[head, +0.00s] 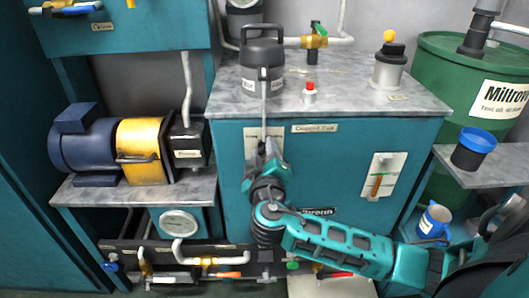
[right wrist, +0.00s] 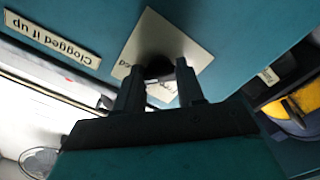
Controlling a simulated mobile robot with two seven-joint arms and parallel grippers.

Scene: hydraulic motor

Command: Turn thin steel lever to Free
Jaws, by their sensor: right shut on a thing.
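The thin steel lever (head: 264,112) stands nearly upright in front of a pale label plate (head: 250,143) on the teal tank's front. The plate also shows in the right wrist view (right wrist: 192,48), where its lettering is partly covered. My right gripper (head: 266,150) is at the lever's lower part and is shut on it. In the right wrist view my right gripper's fingers (right wrist: 159,85) stand either side of a dark round part at the plate. The exact contact is hidden in shadow. My left gripper is not in view.
The teal tank (head: 230,185) has a grey top with a dark lidded canister (head: 262,50) and a red button (head: 310,87). An orange-handled lever plate (head: 381,176) is to the right. A blue-yellow motor (head: 95,145) stands left. Pipes and valves run below.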

